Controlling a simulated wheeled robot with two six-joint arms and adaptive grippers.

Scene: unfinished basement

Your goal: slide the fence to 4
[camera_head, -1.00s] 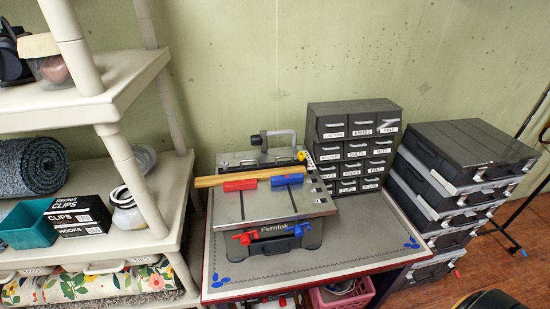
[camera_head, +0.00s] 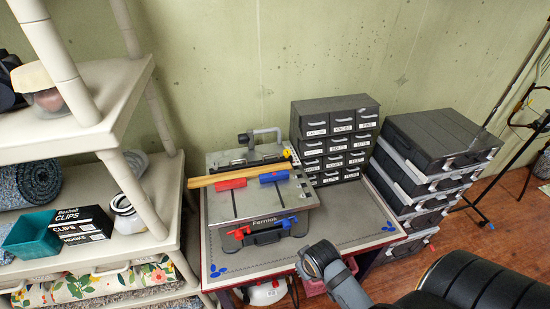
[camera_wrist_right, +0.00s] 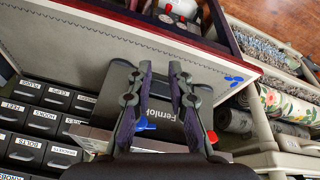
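The grey Fernlok bench machine (camera_head: 235,205) stands on the workbench in the head view. A long tan wooden bar (camera_head: 222,178) lies across its top, with a red block (camera_head: 231,184) and a blue block (camera_head: 273,177) along its near side. I cannot tell for sure which part is the fence. A marked strip runs down the top's right edge; its numbers are too small to read. My right gripper (camera_wrist_right: 161,66) shows in the wrist view with its fingers apart and nothing between them, the machine's Fernlok front (camera_wrist_right: 160,112) beyond. My left gripper is out of view.
A dark labelled drawer cabinet (camera_head: 335,136) stands close behind the machine's right side. Stacked black cases (camera_head: 440,150) stand right of the workbench (camera_head: 340,225). A cream shelf unit (camera_head: 125,92) stands at left. The bench's front right is bare.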

